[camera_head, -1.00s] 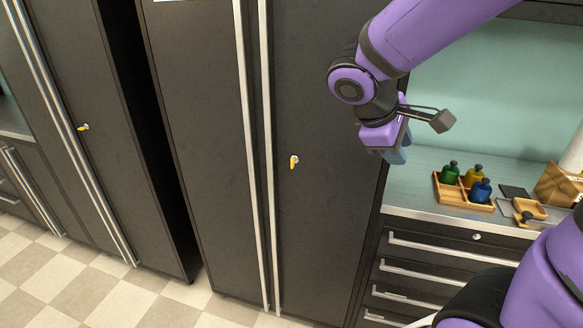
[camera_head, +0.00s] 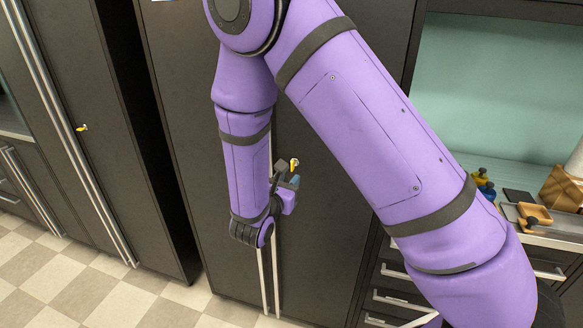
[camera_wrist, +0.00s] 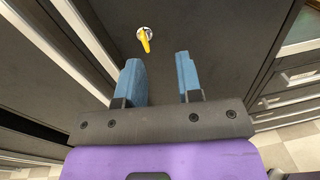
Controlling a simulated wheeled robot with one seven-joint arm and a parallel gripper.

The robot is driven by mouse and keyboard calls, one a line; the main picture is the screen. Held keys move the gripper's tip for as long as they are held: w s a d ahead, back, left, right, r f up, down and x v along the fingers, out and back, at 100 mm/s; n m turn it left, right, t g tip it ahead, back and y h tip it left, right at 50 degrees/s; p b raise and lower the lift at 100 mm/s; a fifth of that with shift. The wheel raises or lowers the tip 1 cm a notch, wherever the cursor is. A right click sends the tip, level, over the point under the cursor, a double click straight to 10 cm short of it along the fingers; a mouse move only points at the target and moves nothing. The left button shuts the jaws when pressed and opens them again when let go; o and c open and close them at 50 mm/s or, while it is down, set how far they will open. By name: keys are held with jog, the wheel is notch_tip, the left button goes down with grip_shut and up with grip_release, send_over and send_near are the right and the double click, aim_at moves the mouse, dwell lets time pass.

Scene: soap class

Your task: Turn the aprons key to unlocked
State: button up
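A yellow key (camera_head: 294,163) sits in a round silver lock on the dark cabinet door at the picture's middle. In the wrist view the key (camera_wrist: 145,42) hangs down from the lock, tilted slightly. My gripper (camera_wrist: 158,75) is open, its two blue fingers apart with nothing between them. The fingertips lie just below the key in the wrist view, apart from it. In the head view my gripper (camera_head: 293,182) is close below the key, partly hidden by my arm. Another yellow key (camera_head: 82,127) is in the cabinet at left. No apron label is readable.
Long vertical handles (camera_head: 263,275) run beside the key's door. A counter at right holds small bottles (camera_head: 484,185), a wooden box (camera_head: 563,190) and a wooden tray (camera_head: 534,213), above drawers. The checkered floor (camera_head: 95,290) is clear at lower left.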

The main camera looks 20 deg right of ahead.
jog(key=shift+n+t+y, duration=0.7)
jog(key=shift+n, duration=0.2)
jog(key=w+d, duration=0.1)
jog(key=w, duration=0.2)
jog(key=w+d+f, duration=0.1)
jog(key=w, duration=0.2)
jog(key=w+d+f, duration=0.1)
jog(key=w+d, duration=0.1)
jog(key=w, duration=0.1)
jog(key=shift+d+f, duration=0.1)
grip_shut()
